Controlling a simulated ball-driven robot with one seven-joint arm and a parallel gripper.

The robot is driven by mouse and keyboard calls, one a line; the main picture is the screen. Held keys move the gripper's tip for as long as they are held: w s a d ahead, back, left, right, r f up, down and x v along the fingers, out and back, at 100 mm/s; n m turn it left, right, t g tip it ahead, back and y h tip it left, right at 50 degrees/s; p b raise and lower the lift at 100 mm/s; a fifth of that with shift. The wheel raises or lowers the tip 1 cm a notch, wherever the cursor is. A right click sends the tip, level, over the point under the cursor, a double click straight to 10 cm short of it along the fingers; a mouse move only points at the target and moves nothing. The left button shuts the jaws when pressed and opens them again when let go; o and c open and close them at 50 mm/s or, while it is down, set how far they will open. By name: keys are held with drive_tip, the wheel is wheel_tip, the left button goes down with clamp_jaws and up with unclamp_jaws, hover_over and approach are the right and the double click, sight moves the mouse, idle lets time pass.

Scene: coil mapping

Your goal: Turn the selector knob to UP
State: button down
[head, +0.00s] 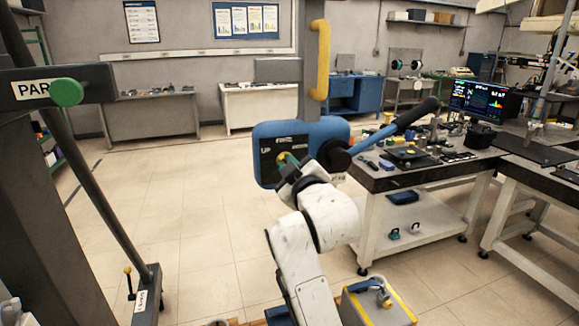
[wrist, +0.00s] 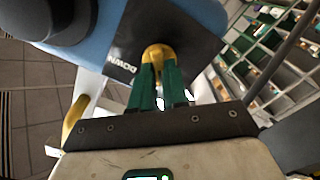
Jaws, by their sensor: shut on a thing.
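The selector knob (wrist: 157,52) is yellow and sits on a black panel (wrist: 190,42) on the face of a blue box (head: 340,128). In the head view the panel (head: 268,148) has the word UP at its left side. In the wrist view the word DOWN shows on the panel left of the knob. My gripper (wrist: 158,70) has green fingers closed on the knob, one on each side. In the head view my gripper (head: 291,163) and wrist cover much of the knob. I cannot tell which way the knob points.
A blue lever with a black grip (head: 417,112) sticks out right of the box. A yellow bar (head: 319,60) stands on the post above. A workbench (head: 400,178) with tools is close on the right. A dark frame with a green knob (head: 67,92) is at left.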

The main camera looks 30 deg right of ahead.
drive_tip(key=c, duration=1.1)
unclamp_jaws()
drive_tip(key=shift+c, duration=0.2)
drive_tip(key=b+v, duration=0.1)
drive_tip(key=v, duration=0.9)
drive_tip(key=shift+s+b, duration=0.35)
drive_tip(key=shift+s, duration=0.05)
drive_tip(key=shift+a, duration=0.1)
drive_tip(key=s+f+m+g+y, duration=0.1)
drive_tip(key=s+f+g, duration=0.1)
drive_tip(key=f, duration=0.6)
drive_tip(key=s+f+g+y, duration=0.1)
drive_tip(key=s+f+g, duration=0.15)
drive_tip(key=f, duration=0.55)
drive_tip(key=s+a+f+m+g+y, duration=0.1)
drive_tip(key=s+f+g, duration=0.5)
drive_tip(key=s+f, duration=0.6)
drive_tip(key=s+a+f+m+g+y, duration=0.1)
drive_tip(key=s+a+f+m+g, duration=0.2)
drive_tip(key=s+f, duration=1)
drive_tip(key=s+g, duration=0.2)
drive_tip(key=g, duration=0.1)
drive_tip(key=shift+f+y, duration=0.2)
drive_tip(key=shift+y, duration=0.2)
